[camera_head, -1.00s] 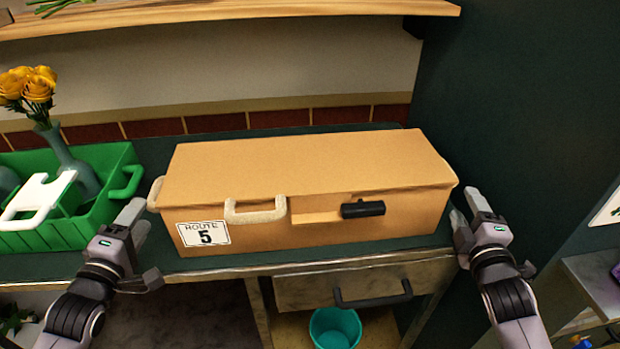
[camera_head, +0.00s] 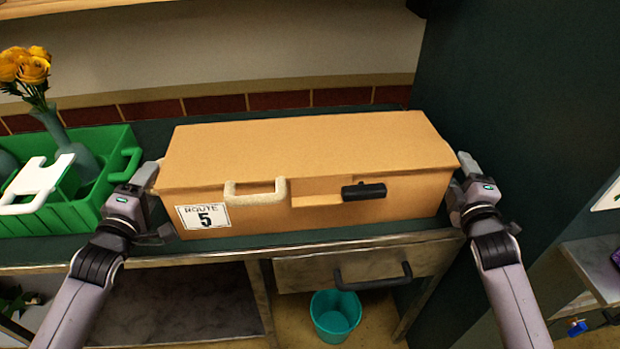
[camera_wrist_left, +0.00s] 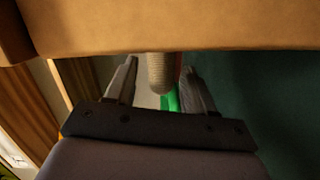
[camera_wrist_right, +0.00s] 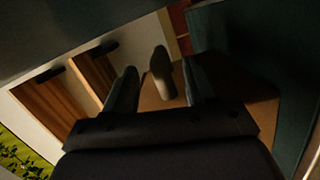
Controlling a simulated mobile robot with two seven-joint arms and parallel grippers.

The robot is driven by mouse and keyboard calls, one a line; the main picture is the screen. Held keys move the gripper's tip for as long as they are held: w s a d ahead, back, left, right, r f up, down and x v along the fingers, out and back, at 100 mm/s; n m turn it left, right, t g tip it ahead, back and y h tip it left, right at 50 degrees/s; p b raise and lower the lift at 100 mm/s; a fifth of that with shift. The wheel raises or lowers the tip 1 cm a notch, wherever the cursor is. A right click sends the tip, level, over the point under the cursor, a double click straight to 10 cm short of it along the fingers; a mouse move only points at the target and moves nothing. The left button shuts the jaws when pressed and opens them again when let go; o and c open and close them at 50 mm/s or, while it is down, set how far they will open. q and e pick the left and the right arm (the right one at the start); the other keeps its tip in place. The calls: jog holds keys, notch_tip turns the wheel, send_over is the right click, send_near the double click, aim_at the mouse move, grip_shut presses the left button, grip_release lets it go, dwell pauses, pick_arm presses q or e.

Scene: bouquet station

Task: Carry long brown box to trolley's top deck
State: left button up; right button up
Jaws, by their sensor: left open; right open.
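The long brown box (camera_head: 300,150) rests on the dark green counter, with a "Route 5" label, a pale front handle (camera_head: 256,192) and a black latch (camera_head: 363,191) on its front. My left gripper (camera_head: 142,190) is at the box's left end. In the left wrist view its open fingers (camera_wrist_left: 158,85) stand on either side of a pale rope-like end handle (camera_wrist_left: 160,75). My right gripper (camera_head: 463,180) is at the right end. In the right wrist view its open fingers (camera_wrist_right: 160,90) stand on either side of a similar end handle (camera_wrist_right: 161,72).
A green crate (camera_head: 70,215) with a vase of yellow roses (camera_head: 28,68) stands left of the box. A dark wall (camera_head: 520,110) rises close on the right. A drawer (camera_head: 350,268) and a teal bucket (camera_head: 336,314) are below the counter.

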pick_arm(q)
jog(key=shift+w+d, duration=0.15)
jog(key=shift+w, duration=1)
pick_arm(e)
jog(key=shift+w+d, duration=0.1)
jog(key=shift+w, duration=1.05)
pick_arm(q)
grip_shut()
pick_arm(e)
grip_shut()
pick_arm(q)
jog(key=shift+r, duration=0.2)
pick_arm(e)
jog(key=shift+r, duration=0.3)
